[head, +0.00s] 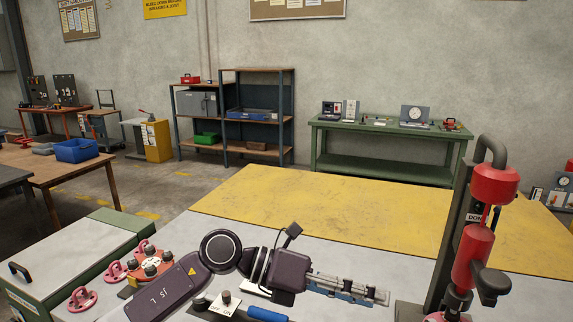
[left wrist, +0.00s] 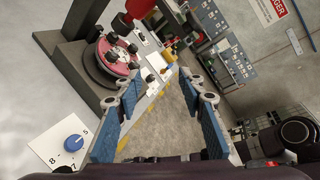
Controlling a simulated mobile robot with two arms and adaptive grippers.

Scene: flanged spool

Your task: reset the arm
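My left gripper (head: 376,296) reaches across the grey worktop from the left in the head view, fingers pointing right. A red round flange with several dark bolts (left wrist: 116,56) sits on a dark stand to the upper left in that view, apart from the fingers. Its red rim appears low at the right in the head view (head: 447,317), mostly cut off. My right gripper is not in view.
A dark post carries a red cylinder (head: 473,258) at the right, close beyond the fingertips. Red lifting fittings (head: 82,299) and a red bolted plate (head: 153,263) lie at the left. A yellow surface (head: 330,215) behind is clear. A blue knob (left wrist: 74,143) sits on a white panel.

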